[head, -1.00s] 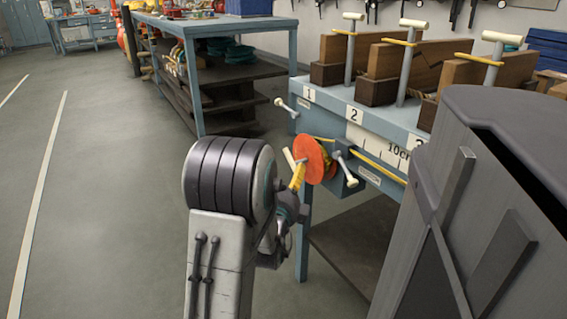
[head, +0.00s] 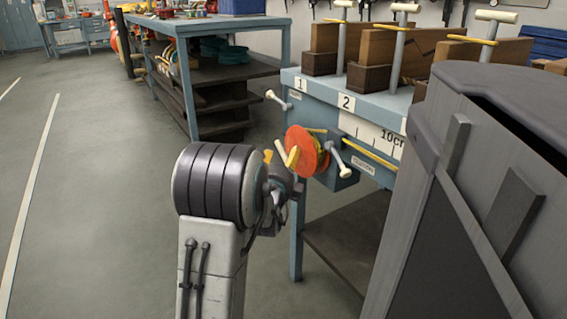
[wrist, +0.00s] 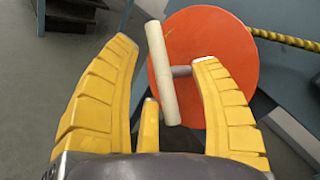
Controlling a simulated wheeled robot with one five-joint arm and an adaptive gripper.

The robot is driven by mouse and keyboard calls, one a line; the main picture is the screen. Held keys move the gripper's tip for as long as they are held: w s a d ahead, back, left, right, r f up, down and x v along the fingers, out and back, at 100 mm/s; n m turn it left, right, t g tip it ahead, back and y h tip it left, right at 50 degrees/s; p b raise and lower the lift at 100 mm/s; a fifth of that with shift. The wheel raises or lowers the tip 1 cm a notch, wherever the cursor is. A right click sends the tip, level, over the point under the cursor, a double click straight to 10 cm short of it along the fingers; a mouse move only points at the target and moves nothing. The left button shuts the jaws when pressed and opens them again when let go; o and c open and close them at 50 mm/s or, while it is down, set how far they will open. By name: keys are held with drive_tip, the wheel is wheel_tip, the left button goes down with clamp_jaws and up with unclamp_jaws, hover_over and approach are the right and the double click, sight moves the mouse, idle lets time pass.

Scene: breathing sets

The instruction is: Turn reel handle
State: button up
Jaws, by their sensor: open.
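The reel is an orange disc (head: 307,151) on the side of the blue bench, with a cream bar handle (head: 292,157) on its near face. In the wrist view the disc (wrist: 222,50) fills the upper right, and the handle (wrist: 161,75) stands nearly upright on a short grey stem. My gripper (head: 274,154) is just left of the reel. The wrist view shows its yellow fingers (wrist: 165,52) apart, with the handle between them in the picture. I see no finger closed on the handle. My arm hides part of the area below.
White-ended T-bars (head: 357,160) stick out from the bench (head: 300,110) near the reel. A yellow rope (wrist: 285,40) runs right from it. A large grey casing (head: 450,200) stands close on the right. The floor (head: 90,200) on the left is clear.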

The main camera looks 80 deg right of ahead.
drive_tip(key=shift+d, duration=0.6)
drive_tip(key=shift+o, duration=0.2)
clamp_jaws()
